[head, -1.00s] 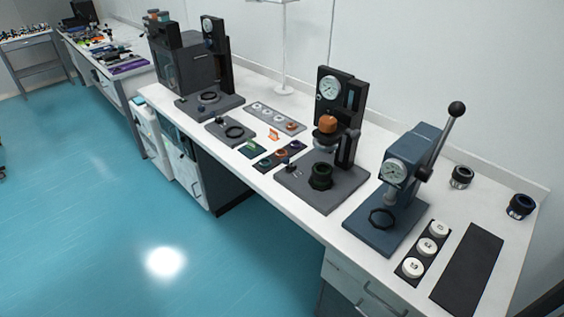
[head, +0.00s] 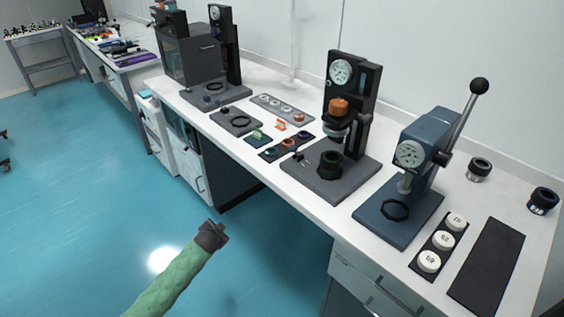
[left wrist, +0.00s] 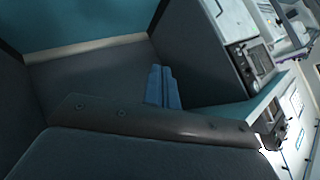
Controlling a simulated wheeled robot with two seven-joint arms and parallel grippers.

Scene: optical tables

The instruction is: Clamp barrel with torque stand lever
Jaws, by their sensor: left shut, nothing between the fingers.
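A blue stand (head: 416,165) with a dial gauge and a long lever ending in a black ball knob (head: 479,87) stands on the bench at the right; the lever points up, tilted right. A black ring (head: 396,210) sits on its base. Left of it, a dark grey stand (head: 352,85) has a gauge, an orange knob (head: 338,106) and a dark barrel (head: 330,162) upright on its base. I cannot tell whether that barrel is clamped. My left gripper (head: 222,229), on a green-sleeved arm, is shut and empty over the floor, in front of the bench. My right gripper is not in view.
Two dark cylinders (head: 478,169) (head: 543,200) stand at the bench's right. White discs (head: 443,243) lie on a black strip beside a bare dark mat (head: 487,265). Small trays (head: 286,147) and another stand (head: 222,45) are further left.

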